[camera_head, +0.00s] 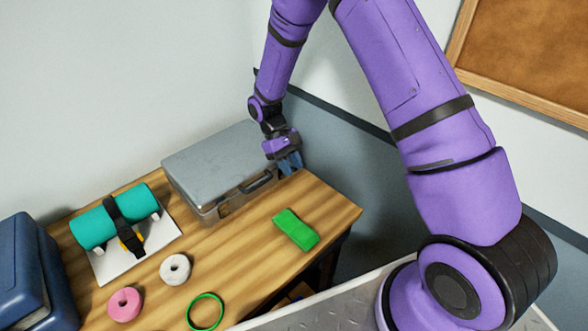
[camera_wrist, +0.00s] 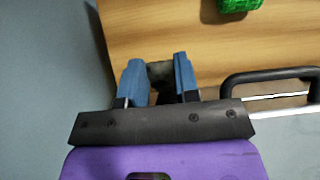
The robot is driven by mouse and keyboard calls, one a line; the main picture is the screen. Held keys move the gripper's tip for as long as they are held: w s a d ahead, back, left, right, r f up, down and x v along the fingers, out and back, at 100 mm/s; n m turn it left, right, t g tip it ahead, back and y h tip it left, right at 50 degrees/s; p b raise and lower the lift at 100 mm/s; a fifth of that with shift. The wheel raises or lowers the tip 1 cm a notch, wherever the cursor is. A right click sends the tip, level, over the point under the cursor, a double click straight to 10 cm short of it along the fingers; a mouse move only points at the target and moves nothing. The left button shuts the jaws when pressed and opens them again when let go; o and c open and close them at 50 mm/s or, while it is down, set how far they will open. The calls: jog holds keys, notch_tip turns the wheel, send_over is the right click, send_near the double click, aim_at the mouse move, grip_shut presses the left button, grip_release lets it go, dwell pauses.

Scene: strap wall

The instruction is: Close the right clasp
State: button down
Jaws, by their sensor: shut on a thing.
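A grey case (camera_head: 212,160) with a closed lid lies at the back of the wooden table, its black handle (camera_head: 258,183) on the front side. My gripper (camera_head: 289,163) is at the case's right end, blue fingers pointing down. In the wrist view my gripper (camera_wrist: 158,78) has its fingers either side of a small dark grey piece, which looks like the right clasp (camera_wrist: 160,72). The fingers are shut on it. The handle (camera_wrist: 270,78) shows to the right there. Whether the clasp is latched is hidden by the fingers and the gripper body.
A green block (camera_head: 296,229) lies in front of the case. A teal roll with a black strap (camera_head: 112,215) rests on a white board at left. A white ring (camera_head: 175,269), a pink ring (camera_head: 125,304) and a green hoop (camera_head: 205,311) lie nearer. A blue box (camera_head: 30,275) stands far left.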

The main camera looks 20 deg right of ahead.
jog(key=shift+w+a+r+g, duration=0.1)
jog(key=shift+w+g, duration=0.2)
jog(key=shift+g, duration=0.2)
jog(key=c, duration=0.8)
grip_release()
jog(key=shift+c, duration=0.2)
jog(key=shift+r, duration=0.1)
jog(key=v, duration=1)
jog(key=shift+a, duration=0.2)
jog(key=shift+w+a+r, duration=0.1)
jog(key=shift+w+r, duration=0.05)
jog(key=shift+w, duration=0.15)
jog(key=shift+r, duration=0.1)
